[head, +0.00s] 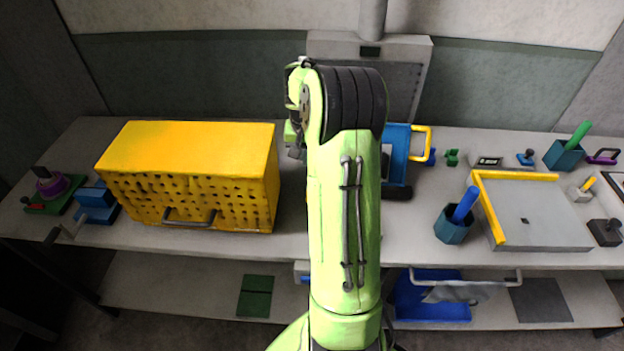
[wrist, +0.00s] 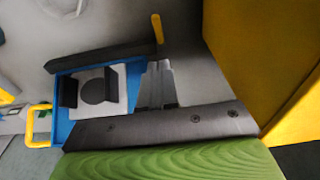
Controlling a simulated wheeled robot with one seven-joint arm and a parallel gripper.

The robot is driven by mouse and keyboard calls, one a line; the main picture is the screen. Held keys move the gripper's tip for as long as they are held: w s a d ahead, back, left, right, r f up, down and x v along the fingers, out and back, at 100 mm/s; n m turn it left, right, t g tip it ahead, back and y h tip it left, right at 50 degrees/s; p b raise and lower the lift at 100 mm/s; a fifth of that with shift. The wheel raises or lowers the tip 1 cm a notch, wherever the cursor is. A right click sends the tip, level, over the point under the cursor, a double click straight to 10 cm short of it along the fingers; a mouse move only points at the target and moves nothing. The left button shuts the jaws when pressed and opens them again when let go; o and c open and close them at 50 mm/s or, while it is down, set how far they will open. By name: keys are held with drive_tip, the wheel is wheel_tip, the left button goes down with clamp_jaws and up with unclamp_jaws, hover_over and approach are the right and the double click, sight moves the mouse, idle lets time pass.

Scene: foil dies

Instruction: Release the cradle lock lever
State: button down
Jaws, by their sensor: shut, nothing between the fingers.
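The cradle is a blue frame (wrist: 136,82) in the wrist view, with a pale plate and dark blocks around a dark round part. In the head view its blue frame (head: 397,140) shows to the right of my arm, partly hidden by it. A yellow loop handle (wrist: 40,125) is at its left end in the wrist view. A black bar (wrist: 100,57) runs along the far side, with a short yellow-tipped lever (wrist: 157,28) upright at its right end. My gripper (wrist: 159,64) is shut and empty, close beside the frame's right edge, below the yellow tip. Contact cannot be told.
A large yellow perforated box (head: 190,175) stands left of my arm and close on the right in the wrist view (wrist: 255,50). Bare bench lies between.

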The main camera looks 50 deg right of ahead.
drive_tip(key=f, duration=0.2)
drive_tip(key=d+f, duration=0.1)
drive_tip(key=f, duration=0.5)
drive_tip(key=shift+w+d+f+b, duration=0.2)
drive_tip(key=shift+w+b, duration=0.1)
drive_tip(key=shift+b, duration=0.1)
drive_tip(key=shift+s+a+f, duration=0.15)
drive_tip(key=shift+a+f, duration=0.15)
drive_tip(key=shift+f, duration=0.35)
drive_tip(key=shift+s+a+f, duration=0.15)
drive_tip(key=shift+a+f, duration=0.1)
drive_tip(key=shift+f, duration=0.35)
drive_tip(key=shift+s+a+f, duration=0.1)
drive_tip(key=shift+s+f, duration=0.05)
drive_tip(key=shift+f, duration=0.3)
drive_tip(key=shift+b, duration=0.3)
